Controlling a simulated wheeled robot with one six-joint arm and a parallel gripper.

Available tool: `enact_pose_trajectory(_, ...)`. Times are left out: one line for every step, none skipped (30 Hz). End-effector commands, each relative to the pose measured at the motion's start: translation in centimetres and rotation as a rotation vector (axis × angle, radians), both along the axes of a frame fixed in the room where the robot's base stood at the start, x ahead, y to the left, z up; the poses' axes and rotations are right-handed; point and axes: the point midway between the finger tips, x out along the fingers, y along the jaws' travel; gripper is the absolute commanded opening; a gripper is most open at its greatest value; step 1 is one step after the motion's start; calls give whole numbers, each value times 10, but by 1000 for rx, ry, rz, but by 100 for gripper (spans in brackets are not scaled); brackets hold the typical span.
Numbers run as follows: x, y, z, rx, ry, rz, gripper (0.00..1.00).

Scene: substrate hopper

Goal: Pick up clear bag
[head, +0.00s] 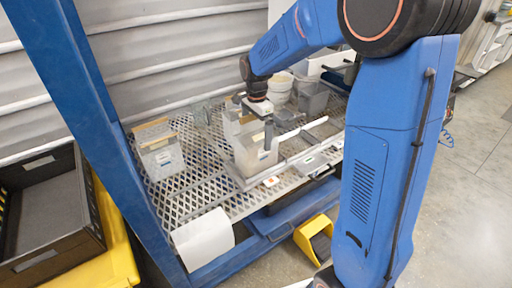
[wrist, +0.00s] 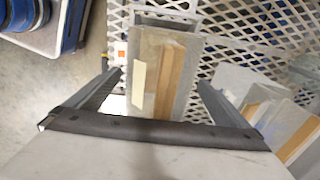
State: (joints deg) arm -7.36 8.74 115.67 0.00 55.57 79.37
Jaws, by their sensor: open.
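A clear bag (wrist: 150,62) with a brown strip and a cream label lies between my gripper's fingers in the wrist view. In the head view this appears to be the translucent bag (head: 256,158) standing on the mesh shelf, under my gripper (head: 268,128). My gripper (wrist: 160,80) is open, with one finger on each side of the bag and gaps showing at both sides. The head view shows one dark finger in front of the bag; the other is hard to make out. Whether the fingers touch the bag is not clear.
Another clear bag (head: 160,152) stands at the shelf's left. More bags (wrist: 288,125) lie close to the right finger. White and grey containers (head: 312,97) stand at the back. A blue post (head: 105,130) bounds the mesh shelf (head: 205,190) at left.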

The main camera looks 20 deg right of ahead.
Motion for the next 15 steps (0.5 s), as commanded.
enact_pose_trajectory(0, 0, 0, 0, 0, 0, 100)
enact_pose_trajectory(0, 0, 0, 0, 0, 0, 100)
enact_pose_trajectory(0, 0, 0, 0, 0, 0, 100)
enact_pose_trajectory(0, 0, 0, 0, 0, 0, 100)
enact_pose_trajectory(0, 0, 0, 0, 0, 0, 95)
enact_pose_trajectory(0, 0, 0, 0, 0, 0, 86)
enact_pose_trajectory(0, 0, 0, 0, 0, 0, 78)
enact_pose_trajectory(0, 0, 0, 0, 0, 0, 71)
enact_pose_trajectory(0, 0, 0, 0, 0, 0, 62)
enact_pose_trajectory(0, 0, 0, 0, 0, 0, 55)
enact_pose_trajectory(0, 0, 0, 0, 0, 0, 47)
enact_pose_trajectory(0, 0, 0, 0, 0, 0, 38)
enact_pose_trajectory(0, 0, 0, 0, 0, 0, 31)
enact_pose_trajectory(0, 0, 0, 0, 0, 0, 24)
enact_pose_trajectory(0, 0, 1, 0, -1, 0, 24)
